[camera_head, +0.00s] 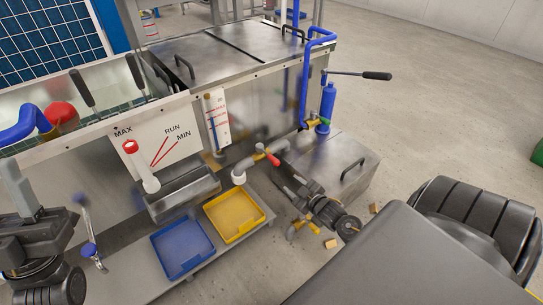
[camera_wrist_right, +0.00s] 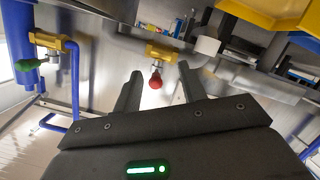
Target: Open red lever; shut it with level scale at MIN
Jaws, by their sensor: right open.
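A red lever (camera_head: 273,159) sits on a yellow valve (camera_head: 261,149) in the grey pipe beside the steel tank. In the right wrist view the red lever (camera_wrist_right: 156,80) shows end-on, between and beyond my fingers. My right gripper (camera_head: 281,183) is open and empty, just below the lever in the head view; its open fingers also show in the wrist view (camera_wrist_right: 160,70). The level scale (camera_head: 216,117) is a white strip with red marks and a sight tube; its liquid level is too small to read. My left gripper (camera_head: 20,188) is at the left edge; its opening is unclear.
Blue (camera_head: 182,247) and yellow (camera_head: 234,215) trays lie below. A blue pipe and green-handled valve (camera_head: 322,121) stand right of the red lever.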

